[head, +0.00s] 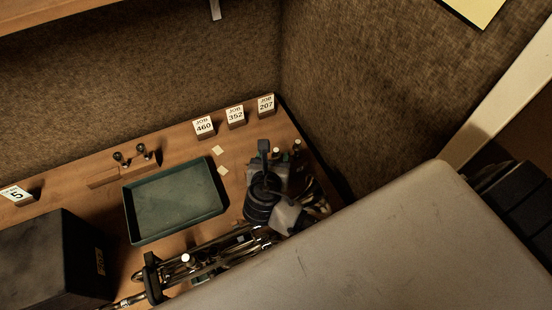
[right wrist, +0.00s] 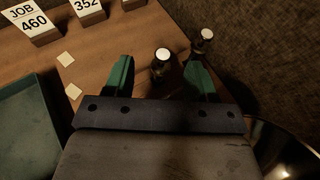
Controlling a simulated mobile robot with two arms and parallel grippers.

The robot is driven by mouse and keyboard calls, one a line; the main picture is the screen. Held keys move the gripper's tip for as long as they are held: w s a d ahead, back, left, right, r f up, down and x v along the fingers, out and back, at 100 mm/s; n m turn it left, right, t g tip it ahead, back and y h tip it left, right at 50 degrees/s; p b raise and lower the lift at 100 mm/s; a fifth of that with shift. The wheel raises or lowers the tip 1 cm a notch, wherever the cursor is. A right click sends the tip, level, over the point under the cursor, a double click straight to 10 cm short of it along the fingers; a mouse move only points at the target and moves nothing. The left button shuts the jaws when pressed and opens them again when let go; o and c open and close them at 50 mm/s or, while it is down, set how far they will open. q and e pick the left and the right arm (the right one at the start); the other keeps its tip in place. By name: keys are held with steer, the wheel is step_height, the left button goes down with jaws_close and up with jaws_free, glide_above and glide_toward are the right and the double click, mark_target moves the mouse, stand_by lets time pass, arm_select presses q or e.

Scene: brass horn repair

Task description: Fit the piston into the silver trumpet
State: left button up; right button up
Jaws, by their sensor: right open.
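A piston with a pale round top (right wrist: 162,55) stands upright between the two green fingers of my right gripper (right wrist: 160,72). The fingers are open and apart from it, with gaps on both sides. A second, similar piston (right wrist: 207,34) stands just beyond the right finger. In the head view my right gripper (head: 278,160) is over the back right of the bench, beside these pistons. A metal trumpet (head: 215,250) lies along the bench front, partly hidden by my arm; its bell (head: 318,198) shows at the right. My left gripper is not in view.
A green tray (head: 213,212) lies left of my right gripper, with a dark box (head: 55,255) farther left. Two small dark parts (head: 130,154) stand by a wooden block. Job cards 460 (head: 203,127), 352 (head: 235,116) and 207 (head: 266,104) line the back.

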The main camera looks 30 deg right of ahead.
mark_target(276, 155)
steer(key=p+x, duration=0.1)
steer(key=x, duration=0.3)
steer(key=shift+s+d+f, duration=0.1)
steer(key=shift+d+f, duration=0.05)
steer(key=c, duration=1)
